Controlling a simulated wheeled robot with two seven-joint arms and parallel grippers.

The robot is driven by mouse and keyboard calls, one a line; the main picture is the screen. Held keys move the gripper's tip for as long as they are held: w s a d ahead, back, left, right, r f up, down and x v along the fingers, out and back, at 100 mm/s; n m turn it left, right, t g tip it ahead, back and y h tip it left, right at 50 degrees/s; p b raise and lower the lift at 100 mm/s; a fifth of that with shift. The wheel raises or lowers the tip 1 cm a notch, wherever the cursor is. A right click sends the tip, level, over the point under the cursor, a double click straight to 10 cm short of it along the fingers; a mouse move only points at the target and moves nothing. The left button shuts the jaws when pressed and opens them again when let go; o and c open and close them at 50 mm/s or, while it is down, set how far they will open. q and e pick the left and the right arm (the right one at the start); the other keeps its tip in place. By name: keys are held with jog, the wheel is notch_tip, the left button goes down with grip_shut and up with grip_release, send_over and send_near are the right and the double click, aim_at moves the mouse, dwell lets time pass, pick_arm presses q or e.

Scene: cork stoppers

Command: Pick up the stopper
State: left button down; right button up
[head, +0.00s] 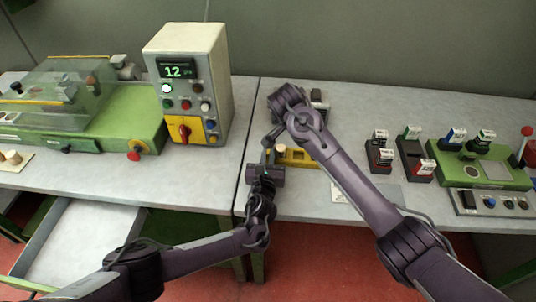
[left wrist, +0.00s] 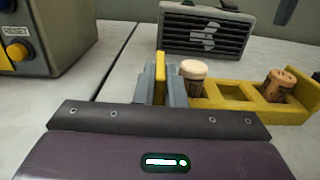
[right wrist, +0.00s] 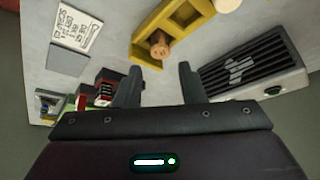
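A yellow rack (head: 297,158) stands on the bench and holds cork stoppers. In the left wrist view a pale-topped stopper (left wrist: 193,70) stands near the rack's left end, and a browner stopper (left wrist: 278,86) stands upright farther right. My left gripper (left wrist: 160,80) is at the rack's left end, its fingers closed on the upright yellow end wall, beside the pale stopper. My right gripper (right wrist: 158,82) is open and empty, and a brown stopper (right wrist: 160,46) shows just beyond the gap between its fingertips. In the head view my right arm hides part of the rack.
A grey vented box (left wrist: 205,30) stands behind the rack. A control box (head: 190,85) stands to the left. Small labelled holders (head: 380,155) and a green fixture (head: 500,175) lie to the right. A white card (right wrist: 78,30) lies near the rack.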

dwell(0.3)
jog(key=shift+o, duration=1.8)
jog(key=w+d+r+m+g+y, duration=0.2)
jog(key=w+d+r+m, duration=0.1)
jog(key=w+d, duration=0.1)
jog(key=shift+d+r+g+y, duration=0.3)
jog(key=shift+r, duration=0.1)
jog(key=g+y, duration=0.1)
jog(key=y, duration=0.1)
send_near(299, 154)
jog(key=shift+m, duration=0.3)
jog(key=d+f, duration=0.1)
jog(key=s+d+f, duration=0.1)
jog(key=d+f, duration=0.3)
jog(key=shift+s+d, duration=0.1)
jog(key=shift+s, duration=0.3)
